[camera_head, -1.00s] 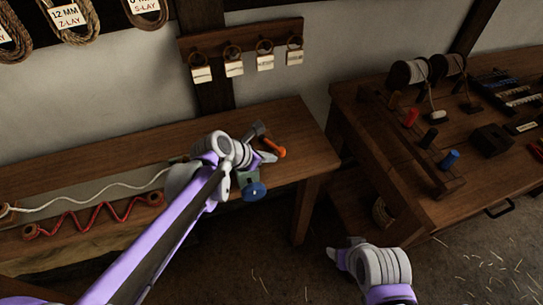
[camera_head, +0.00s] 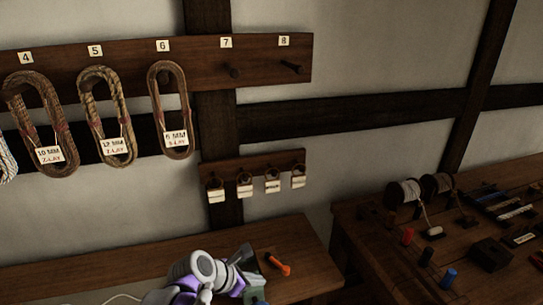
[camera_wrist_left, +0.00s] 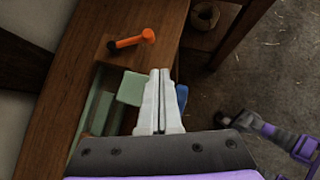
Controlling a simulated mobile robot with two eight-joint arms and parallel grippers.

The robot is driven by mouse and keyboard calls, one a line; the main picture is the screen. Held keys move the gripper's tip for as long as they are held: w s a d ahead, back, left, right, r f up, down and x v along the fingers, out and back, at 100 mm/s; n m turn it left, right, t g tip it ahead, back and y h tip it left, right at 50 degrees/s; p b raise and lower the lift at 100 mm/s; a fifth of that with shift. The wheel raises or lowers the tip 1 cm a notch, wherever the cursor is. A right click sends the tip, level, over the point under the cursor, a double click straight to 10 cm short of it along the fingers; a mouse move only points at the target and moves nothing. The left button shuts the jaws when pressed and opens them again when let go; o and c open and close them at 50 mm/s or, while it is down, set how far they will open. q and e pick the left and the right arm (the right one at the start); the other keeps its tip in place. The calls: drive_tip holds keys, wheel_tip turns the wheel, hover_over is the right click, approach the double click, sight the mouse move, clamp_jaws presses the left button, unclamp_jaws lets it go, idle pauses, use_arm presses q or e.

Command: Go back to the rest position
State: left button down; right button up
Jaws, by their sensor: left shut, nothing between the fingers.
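My left gripper (camera_wrist_left: 157,100) is shut and empty in the left wrist view. It is over the end of the wooden bench (camera_wrist_left: 95,25), above a green tool or fixture (camera_wrist_left: 131,88) with a blue part (camera_wrist_left: 182,97) beside it. In the head view my left wrist (camera_head: 205,272) shows at the bottom, over the bench (camera_head: 130,262); its fingertips are hidden or hard to make out there. My right arm is out of the head view. A purple and grey arm part of mine shows at the right of the left wrist view.
An orange-handled tool (camera_head: 278,264) lies on the bench near the gripper. Rope coils (camera_head: 170,110) hang on a numbered peg board (camera_head: 262,60). Tags hang on a small rack (camera_head: 250,165). A second table (camera_head: 375,235) at the right holds spools and tools.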

use_arm(q)
drive_tip(key=s+a+f+m+y+p, duration=0.1)
drive_tip(key=s+a+m+y, duration=0.1)
drive_tip(key=s+a+m, duration=0.2)
drive_tip(key=s+a+m+y+p, duration=0.1)
drive_tip(key=s+a+m, duration=0.4)
drive_tip(key=s+m, duration=0.5)
drive_tip(key=s+a+f+m+y+p, duration=0.1)
drive_tip(key=s+a+m+y, duration=0.2)
drive_tip(key=s+m, duration=0.5)
drive_tip(key=a+m, duration=0.1)
drive_tip(key=m, duration=0.2)
drive_tip(key=shift+a+f, duration=0.25)
drive_tip(key=shift+f, duration=0.1)
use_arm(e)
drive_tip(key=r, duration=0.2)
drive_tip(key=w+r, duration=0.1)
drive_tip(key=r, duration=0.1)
